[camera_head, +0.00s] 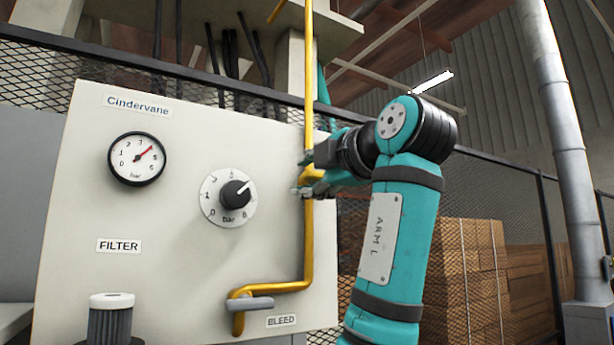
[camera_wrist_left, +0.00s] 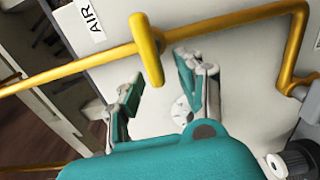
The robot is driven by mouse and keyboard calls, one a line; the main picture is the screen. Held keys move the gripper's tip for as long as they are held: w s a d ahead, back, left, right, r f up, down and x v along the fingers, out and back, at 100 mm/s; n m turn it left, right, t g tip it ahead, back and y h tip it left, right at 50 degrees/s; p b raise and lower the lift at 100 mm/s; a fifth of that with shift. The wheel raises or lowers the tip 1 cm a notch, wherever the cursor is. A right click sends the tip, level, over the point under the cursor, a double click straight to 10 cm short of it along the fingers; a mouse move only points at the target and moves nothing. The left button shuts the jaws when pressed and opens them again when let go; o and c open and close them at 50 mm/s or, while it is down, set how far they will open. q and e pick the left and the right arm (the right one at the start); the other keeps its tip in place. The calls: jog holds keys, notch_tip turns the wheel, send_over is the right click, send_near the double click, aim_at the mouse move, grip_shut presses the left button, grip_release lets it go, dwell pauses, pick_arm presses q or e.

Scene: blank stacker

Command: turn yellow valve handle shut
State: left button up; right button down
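The yellow valve handle (camera_wrist_left: 148,55) is a short rounded bar. In the left wrist view it lies across the yellow pipe (camera_wrist_left: 85,66), roughly at right angles to it. In the head view the handle (camera_head: 313,172) is partly hidden by my left gripper (camera_head: 303,174), at mid-height on the upright yellow pipe (camera_head: 308,240). In the wrist view my left gripper (camera_wrist_left: 160,73) is open, with its two fingers spread apart. The handle's lower end is near the gap between the fingertips. I see no clear contact. My right gripper is in neither view.
The pale panel (camera_head: 90,200) carries a gauge (camera_head: 136,159), a black knob (camera_head: 235,194) and a grey bleed lever (camera_head: 250,304). A filter (camera_head: 110,318) stands at lower left. An "AIR" label (camera_wrist_left: 89,18) is beside the pipe.

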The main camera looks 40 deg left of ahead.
pick_arm(q)
jog(key=v, duration=1.1)
jog(key=shift+d, duration=0.1)
jog(key=shift+f, duration=0.15)
